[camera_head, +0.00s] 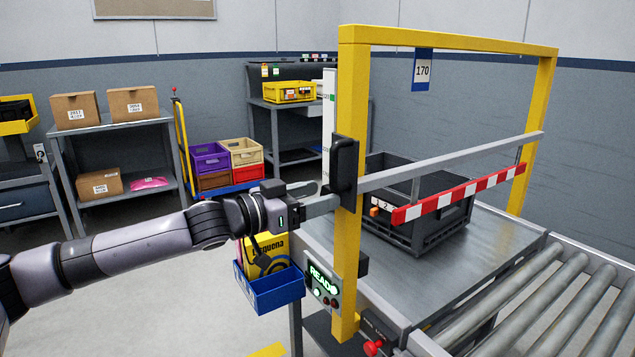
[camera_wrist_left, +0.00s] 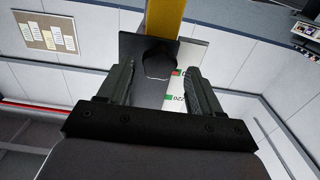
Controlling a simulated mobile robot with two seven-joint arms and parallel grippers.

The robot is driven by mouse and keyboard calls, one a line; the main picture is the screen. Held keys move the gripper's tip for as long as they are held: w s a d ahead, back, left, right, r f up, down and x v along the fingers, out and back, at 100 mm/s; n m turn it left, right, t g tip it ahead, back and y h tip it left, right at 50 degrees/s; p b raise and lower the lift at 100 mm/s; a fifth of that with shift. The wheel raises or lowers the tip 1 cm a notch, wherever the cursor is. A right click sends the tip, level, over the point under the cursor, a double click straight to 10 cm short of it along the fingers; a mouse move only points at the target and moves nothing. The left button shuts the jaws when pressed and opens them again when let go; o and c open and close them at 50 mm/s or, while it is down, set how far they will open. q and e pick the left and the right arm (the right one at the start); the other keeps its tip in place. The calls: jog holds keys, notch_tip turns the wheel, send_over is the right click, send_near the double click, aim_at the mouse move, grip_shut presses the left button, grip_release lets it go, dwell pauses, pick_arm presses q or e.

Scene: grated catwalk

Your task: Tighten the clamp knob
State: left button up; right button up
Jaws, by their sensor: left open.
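The clamp knob (camera_wrist_left: 158,62) is a dark, faceted knob in the left wrist view. It sits in front of a black plate (camera_wrist_left: 130,46) on the yellow post (camera_wrist_left: 165,16). In the head view the black clamp (camera_head: 345,163) is on the left yellow post (camera_head: 347,250) of the frame, but the knob is hard to make out there. My left gripper (camera_head: 328,197) reaches in from the left, close to the clamp. In the wrist view its open fingers lie either side of the knob's line, with gaps visible; I see no contact. My right gripper is not in view.
A grey rail (camera_head: 450,162) and a red-white striped bar (camera_head: 460,193) cross the frame. A dark crate (camera_head: 435,235) stands on the metal table behind. Below my left arm hangs a blue bin (camera_head: 270,292). A status box (camera_head: 325,288) is lower on the post.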

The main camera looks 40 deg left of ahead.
pick_arm(q)
jog(key=shift+w+d, duration=0.2)
jog(key=shift+w, duration=0.05)
jog(key=c, duration=1.1)
jog(key=shift+o, duration=0.2)
